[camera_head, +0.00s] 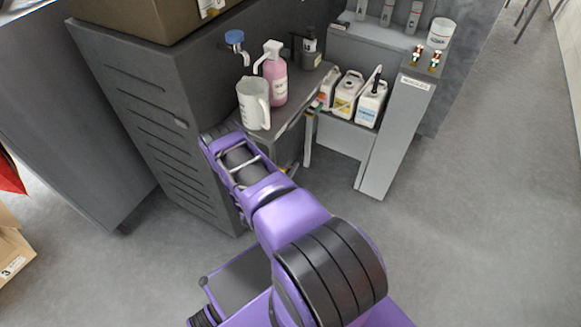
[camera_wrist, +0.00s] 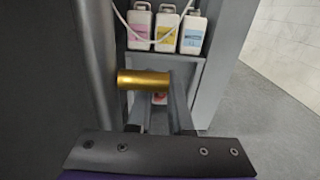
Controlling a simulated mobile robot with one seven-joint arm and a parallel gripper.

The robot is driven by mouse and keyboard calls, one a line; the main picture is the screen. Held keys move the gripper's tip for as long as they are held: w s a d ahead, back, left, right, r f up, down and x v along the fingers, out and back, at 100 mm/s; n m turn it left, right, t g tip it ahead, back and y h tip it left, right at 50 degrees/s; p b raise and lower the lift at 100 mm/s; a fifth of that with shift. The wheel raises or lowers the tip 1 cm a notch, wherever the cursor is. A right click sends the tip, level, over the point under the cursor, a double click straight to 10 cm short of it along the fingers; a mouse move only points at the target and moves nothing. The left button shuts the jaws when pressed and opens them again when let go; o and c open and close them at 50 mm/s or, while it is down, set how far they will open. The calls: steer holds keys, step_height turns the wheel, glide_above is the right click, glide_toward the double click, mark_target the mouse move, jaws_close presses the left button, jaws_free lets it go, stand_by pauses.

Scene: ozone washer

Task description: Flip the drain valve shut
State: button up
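A brass-coloured cylinder (camera_wrist: 143,80), which looks like part of the drain valve, lies sideways at the tips of my gripper (camera_wrist: 159,98) in the wrist view. My gripper's two grey fingers stand a little apart, with a gap visible between them. The cylinder overlaps the left finger's tip and ends near the right finger; I cannot tell whether they touch. No valve lever can be made out. In the head view my arm hides the fingers; a small yellow bit (camera_head: 291,170) shows beside it, under the counter.
A grey cabinet (camera_head: 150,120) stands close on the left. A pitcher (camera_head: 253,103) and a pink bottle (camera_head: 274,75) stand on the counter above. Several white canisters (camera_head: 370,104) sit on a shelf behind, beside a grey side panel (camera_head: 392,140). The floor at right is clear.

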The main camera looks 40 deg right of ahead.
jaws_close()
stand_by(1.0)
steer(key=shift+w+d+r+t+h, duration=0.1)
steer(key=shift+r+t+h, duration=0.15)
steer(key=shift+h, duration=0.35)
steer(key=shift+d+r+t+h, duration=0.1)
steer(key=shift+t+h, duration=0.25)
steer(key=shift+h, duration=0.25)
steer(key=shift+d+r+h, duration=0.15)
steer(key=shift+r+h, duration=0.35)
steer(key=shift+h, duration=0.4)
steer(key=shift+o, duration=1.3)
jaws_free()
